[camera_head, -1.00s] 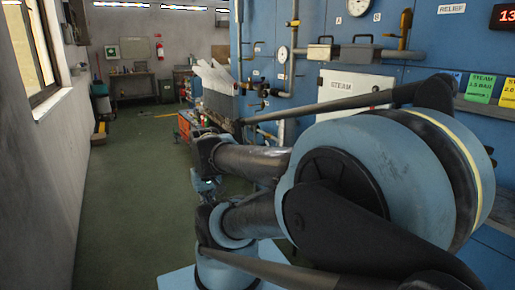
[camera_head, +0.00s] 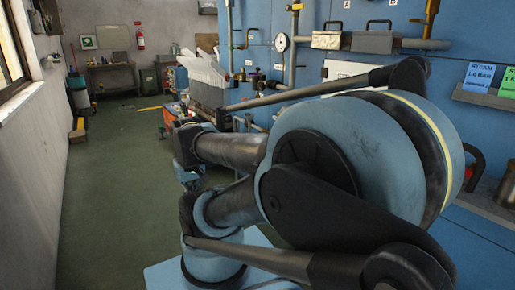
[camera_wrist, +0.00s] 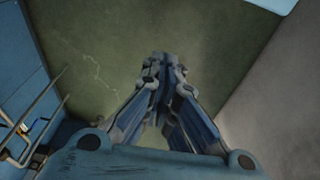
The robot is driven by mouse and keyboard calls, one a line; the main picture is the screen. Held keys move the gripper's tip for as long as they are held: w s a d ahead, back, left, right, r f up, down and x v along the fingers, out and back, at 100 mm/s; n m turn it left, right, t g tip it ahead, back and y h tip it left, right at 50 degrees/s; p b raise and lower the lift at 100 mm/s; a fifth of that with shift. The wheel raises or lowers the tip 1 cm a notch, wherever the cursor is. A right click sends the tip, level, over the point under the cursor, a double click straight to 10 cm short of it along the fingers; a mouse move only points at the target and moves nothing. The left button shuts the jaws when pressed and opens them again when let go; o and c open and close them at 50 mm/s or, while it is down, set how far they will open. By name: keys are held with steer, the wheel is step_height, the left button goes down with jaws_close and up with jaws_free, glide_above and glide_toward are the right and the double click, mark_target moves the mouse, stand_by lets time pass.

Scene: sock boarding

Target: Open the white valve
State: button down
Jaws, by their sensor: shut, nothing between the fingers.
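I cannot pick out a white valve in either view. Small valve fittings (camera_head: 262,83) with dark, green and reddish parts sit on the pipes left of the gauge, too small to tell apart. My gripper (camera_wrist: 161,60) is shut and empty in the wrist view, pointing down over bare green floor, touching nothing. In the head view my gripper (camera_head: 188,180) hangs at the left of my folded arm, partly hidden, apart from the blue panel.
A blue panel (camera_head: 320,15) carries a gauge (camera_head: 281,43) and metal boxes. A rack of white sheets (camera_head: 203,80) stands left of it. Several coloured steam cards (camera_head: 480,77) stand on a right-hand shelf. The green floor (camera_head: 110,170) at left is open. A metal rail (camera_wrist: 35,115) is beside the panel.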

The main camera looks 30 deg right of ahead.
steer(key=w+d+r+n+h, duration=0.1)
steer(key=w+d+r, duration=0.25)
steer(key=w, duration=0.35)
steer(key=w+d+r+n+t+h, duration=0.1)
steer(key=w+d+r+h, duration=0.1)
steer(key=w+d, duration=0.35)
steer(key=w+d+r+n+h, duration=0.1)
steer(key=w+d+r, duration=0.25)
steer(key=w, duration=0.35)
steer(key=w+d+f+n+h, duration=0.2)
steer(key=w+d+n+h, duration=0.15)
steer(key=w+d, duration=1.1)
steer(key=w+d+f+n+h, duration=0.2)
steer(key=w+d+f, duration=0.2)
steer(key=w+d, duration=0.25)
steer(key=w+d+f+n+h, duration=0.1)
steer(key=w+d+f+h, duration=0.1)
steer(key=w+d+f, duration=0.45)
steer(key=w+d+f+n+h, duration=0.35)
steer(key=w+d+f, duration=0.25)
steer(key=d+f, duration=0.55)
steer(key=s+x, duration=0.1)
steer(key=x, duration=0.6)
steer(key=shift+d+r+n+t+y, duration=0.25)
steer(key=shift+n+t+y, duration=0.05)
steer(key=shift+n+y, duration=0.1)
